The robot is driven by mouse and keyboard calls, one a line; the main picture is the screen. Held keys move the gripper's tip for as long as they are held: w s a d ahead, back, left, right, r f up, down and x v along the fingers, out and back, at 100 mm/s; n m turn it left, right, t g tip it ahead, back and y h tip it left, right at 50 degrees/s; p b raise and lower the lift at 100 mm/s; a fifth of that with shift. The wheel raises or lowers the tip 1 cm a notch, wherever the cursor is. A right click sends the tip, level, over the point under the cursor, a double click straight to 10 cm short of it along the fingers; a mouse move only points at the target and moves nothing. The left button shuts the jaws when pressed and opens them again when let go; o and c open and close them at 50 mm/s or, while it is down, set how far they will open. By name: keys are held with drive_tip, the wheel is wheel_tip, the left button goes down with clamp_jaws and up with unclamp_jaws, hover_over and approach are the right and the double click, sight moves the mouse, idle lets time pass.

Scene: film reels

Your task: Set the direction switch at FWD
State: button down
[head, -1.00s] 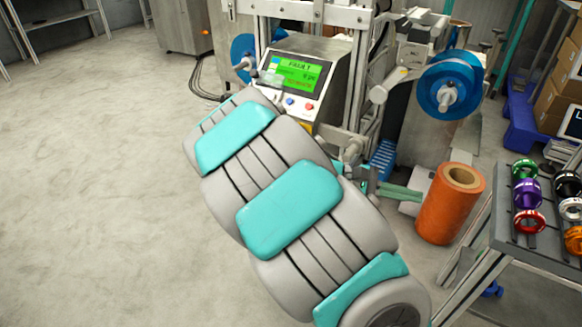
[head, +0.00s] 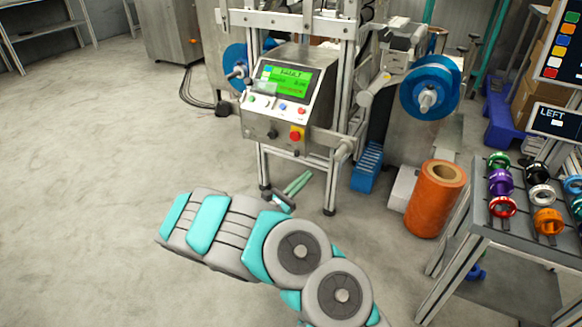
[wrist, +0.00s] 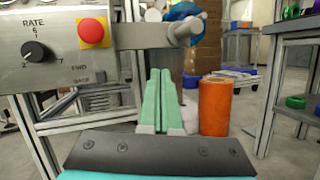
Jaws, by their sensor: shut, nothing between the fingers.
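The control box (head: 262,120) hangs on the machine frame, with a green screen (head: 287,78) reading FAULT. Its lower face has a black knob (head: 272,134) and a red button (head: 296,134). In the wrist view the box (wrist: 58,62) is at upper left, with the RATE knob (wrist: 38,52) and red button (wrist: 94,32). FWD and a second, blurred label sit below the button; the direction switch's lever cannot be made out. My gripper (head: 306,175) is shut and empty, below the box and apart from it. Its green fingers (wrist: 160,72) point forward, right of the box in the wrist view.
A roller bar (wrist: 160,34) juts out right of the box. An orange roll (head: 433,200) stands on the floor to the right, near a rack of coloured rings (head: 480,228). A blue reel (head: 430,88) is above. Open floor (head: 90,140) lies left.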

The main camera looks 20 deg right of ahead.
sight(297, 154)
drive_tip(key=w+a+f+n+t+y, duration=0.3)
drive_tip(key=w+a+f+n+t, duration=0.1)
drive_tip(key=a+f, duration=0.3)
wheel_tip(297, 154, down, 2)
drive_tip(key=shift+w+f+n+t+y, duration=0.15)
drive_tip(key=shift+n+t+y, duration=0.15)
drive_tip(key=shift+n+t, duration=0.3)
drive_tip(key=shift+d, duration=0.1)
drive_tip(key=w+d+r+b, duration=0.1)
drive_tip(key=w+d+r, duration=0.5)
drive_tip(key=d, duration=0.1)
drive_tip(key=shift+d+r, duration=0.25)
drive_tip(key=shift+d, duration=0.05)
